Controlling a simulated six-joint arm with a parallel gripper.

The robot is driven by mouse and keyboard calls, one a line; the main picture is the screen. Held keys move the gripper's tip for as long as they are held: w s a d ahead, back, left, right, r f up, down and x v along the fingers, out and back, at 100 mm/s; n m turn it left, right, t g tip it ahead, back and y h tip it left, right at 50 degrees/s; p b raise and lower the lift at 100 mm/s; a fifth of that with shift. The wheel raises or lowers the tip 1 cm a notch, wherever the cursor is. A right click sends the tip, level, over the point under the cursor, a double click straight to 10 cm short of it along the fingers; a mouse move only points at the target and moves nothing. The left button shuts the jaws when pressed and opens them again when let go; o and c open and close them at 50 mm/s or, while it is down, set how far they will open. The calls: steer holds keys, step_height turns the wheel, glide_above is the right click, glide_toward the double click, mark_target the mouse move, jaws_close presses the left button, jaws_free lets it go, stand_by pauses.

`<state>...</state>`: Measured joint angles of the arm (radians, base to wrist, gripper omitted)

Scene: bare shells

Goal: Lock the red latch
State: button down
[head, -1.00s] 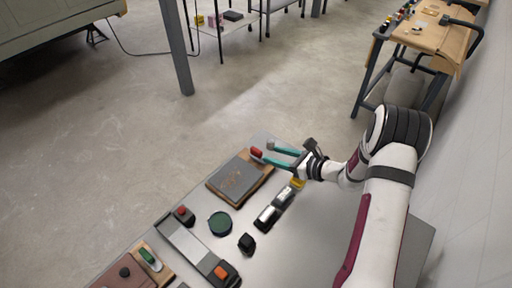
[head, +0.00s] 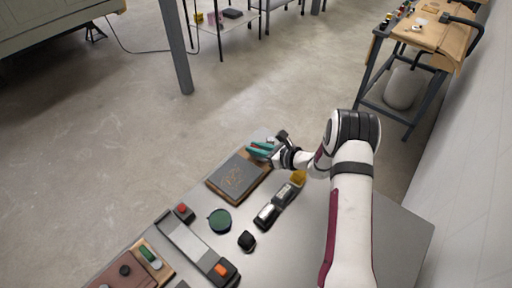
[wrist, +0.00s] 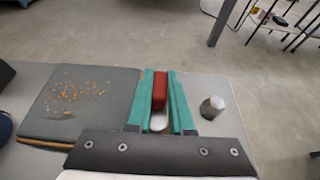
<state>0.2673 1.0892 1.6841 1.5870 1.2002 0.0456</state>
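The red latch (wrist: 160,88) shows in the wrist view as an upright red block with a pale, rounded piece below it. My gripper (wrist: 161,98) has its two teal fingers on either side of the latch. They sit close against its sides, with almost no gap visible. In the head view my gripper (head: 259,148) is at the far end of the table, just beyond the dark grey pad. The latch is mostly hidden there by the fingers.
The dark grey pad on a wooden board (head: 237,176) lies beside the gripper. A black-and-silver device (head: 275,206), green disc (head: 219,221) and black knob (head: 247,240) lie nearer.

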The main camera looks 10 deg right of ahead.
steer(key=shift+m+h, duration=0.3)
steer(key=m+t+h, duration=0.2)
steer(key=m+h, duration=0.1)
steer(key=shift+t, duration=0.3)
steer(key=shift+m+t+h, duration=0.5)
steer(key=shift+m+h, duration=1.2)
steer(key=shift+h, duration=0.1)
steer(key=shift+m+h, duration=0.3)
steer(key=shift+h, duration=0.1)
steer(key=c, duration=0.8)
jaws_free()
steer(key=shift+s, duration=0.1)
